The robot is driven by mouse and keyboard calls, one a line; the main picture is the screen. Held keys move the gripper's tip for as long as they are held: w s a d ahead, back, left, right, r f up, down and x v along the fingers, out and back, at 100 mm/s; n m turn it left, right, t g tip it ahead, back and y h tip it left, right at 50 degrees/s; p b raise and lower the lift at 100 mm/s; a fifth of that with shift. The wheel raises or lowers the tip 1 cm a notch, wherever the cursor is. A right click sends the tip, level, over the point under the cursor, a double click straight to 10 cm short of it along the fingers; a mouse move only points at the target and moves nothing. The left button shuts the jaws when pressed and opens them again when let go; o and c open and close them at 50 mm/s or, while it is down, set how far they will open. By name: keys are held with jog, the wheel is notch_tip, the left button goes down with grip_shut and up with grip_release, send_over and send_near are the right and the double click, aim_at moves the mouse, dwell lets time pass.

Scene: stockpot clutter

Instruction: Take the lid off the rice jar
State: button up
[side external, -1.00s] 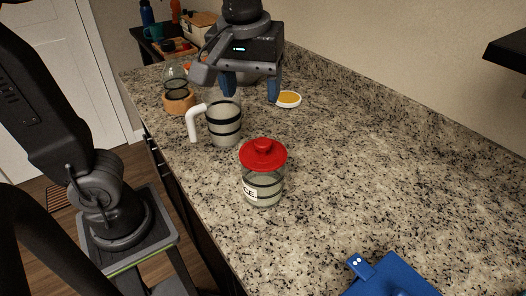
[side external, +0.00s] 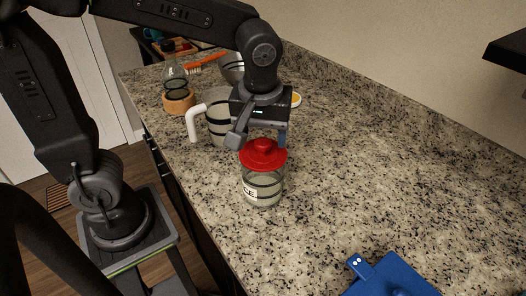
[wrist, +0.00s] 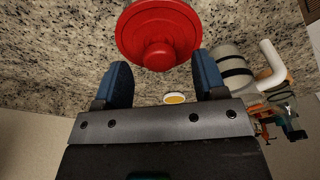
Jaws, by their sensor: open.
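In the wrist view the red lid (wrist: 158,35) is at the top centre, just beyond the fingertips. My gripper (wrist: 162,75) is open and empty, its two blue fingers apart with the knob nearly in line with the gap. In the side view my gripper (side external: 262,138) is just behind the lid, and its fingers are partly hidden.
A banded pitcher with a white handle (side external: 193,122) stands close behind the jar, partly hidden by my gripper. A glass vessel on a wooden base (side external: 179,102) is farther back. A blue board (side external: 392,278) lies at the front right. The counter right of the jar is clear.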

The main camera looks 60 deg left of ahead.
aim_at(261, 155)
jog(key=shift+w+a+f, duration=0.15)
jog(key=shift+f, duration=1.1)
jog(key=c, duration=1)
